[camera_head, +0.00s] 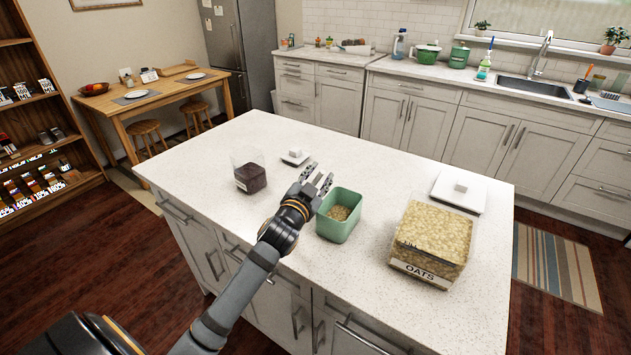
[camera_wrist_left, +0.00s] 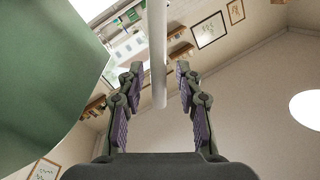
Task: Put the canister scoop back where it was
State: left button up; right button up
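My left gripper (camera_head: 319,179) is open above the counter, beside the far left rim of a green canister (camera_head: 335,229) with brown grains inside. In the left wrist view the fingers (camera_wrist_left: 159,80) are spread, with a pale rod (camera_wrist_left: 158,55) between them and gaps on both sides. The rod may be the scoop's handle, but I cannot tell for sure. The green canister fills the left of that view (camera_wrist_left: 45,85). I cannot make out a scoop in the head view. My right gripper is not in view.
A clear bin labelled OATS (camera_head: 428,268) stands at the right of the white island counter (camera_head: 300,295). A clear container with dark contents (camera_head: 251,178) stands at the left. Loose lids lie behind, one small (camera_head: 295,157) and one large (camera_head: 459,191). The counter's middle back is clear.

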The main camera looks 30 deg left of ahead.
pick_arm(q)
jog(key=s+d, duration=0.1)
jog(key=s, duration=1.1)
jog(key=shift+d, duration=0.2)
jog(key=shift+w+r, duration=0.1)
